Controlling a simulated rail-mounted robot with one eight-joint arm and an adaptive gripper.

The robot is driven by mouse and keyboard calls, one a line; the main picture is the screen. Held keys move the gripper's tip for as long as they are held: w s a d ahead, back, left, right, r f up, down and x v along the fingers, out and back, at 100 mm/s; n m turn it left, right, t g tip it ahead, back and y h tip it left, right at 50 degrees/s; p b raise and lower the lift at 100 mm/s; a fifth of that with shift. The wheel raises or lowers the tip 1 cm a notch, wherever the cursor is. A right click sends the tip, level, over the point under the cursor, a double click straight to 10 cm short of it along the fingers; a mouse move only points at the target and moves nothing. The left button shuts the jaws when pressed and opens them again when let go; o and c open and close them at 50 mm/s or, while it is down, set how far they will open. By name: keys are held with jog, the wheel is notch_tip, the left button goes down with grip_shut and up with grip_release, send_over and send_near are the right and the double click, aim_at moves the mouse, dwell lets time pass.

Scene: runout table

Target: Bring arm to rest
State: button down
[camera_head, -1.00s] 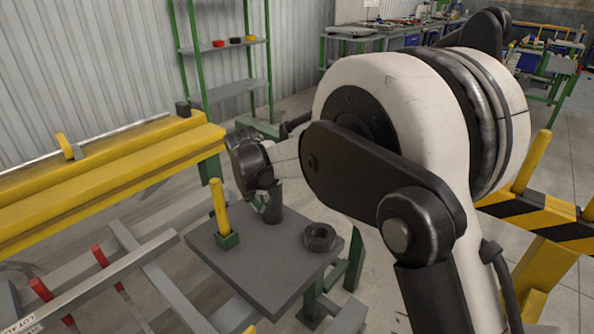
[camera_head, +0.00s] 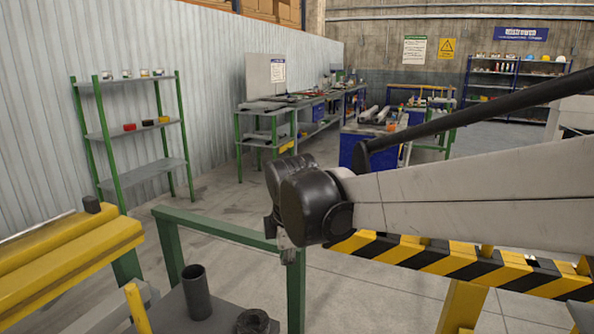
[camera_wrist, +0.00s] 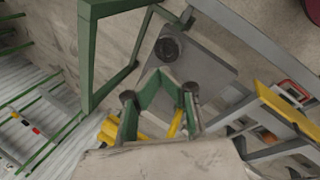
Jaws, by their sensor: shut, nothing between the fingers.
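My gripper (camera_head: 288,256) hangs at the end of my arm in the head view, small and partly hidden behind the dark wrist joint. It is shut and holds nothing. It is above floor level, to the right of a dark upright cylinder (camera_head: 195,292) on a grey plate (camera_head: 168,312). A dark ring-shaped part (camera_head: 257,321) lies on the plate, cut by the lower picture edge; it also shows in the wrist view (camera_wrist: 168,48).
A green frame (camera_head: 225,229) stands close behind my gripper. A yellow post (camera_head: 138,308) rises beside the cylinder. Yellow beams (camera_head: 65,262) lie at left. A black-and-yellow striped barrier (camera_head: 455,264) runs below my arm. Green shelves (camera_head: 140,135) stand behind, with open floor between.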

jog(key=s+d+r+m+t+p, duration=0.2)
jog(key=s+d+r+m+p, duration=0.1)
jog(key=s+d+m, duration=1.7)
jog(key=shift+s+d+t+h+p, duration=0.4)
jog(key=shift+s+d+p, duration=0.35)
jog(key=shift+d, duration=0.45)
jog(key=shift+d, duration=0.1)
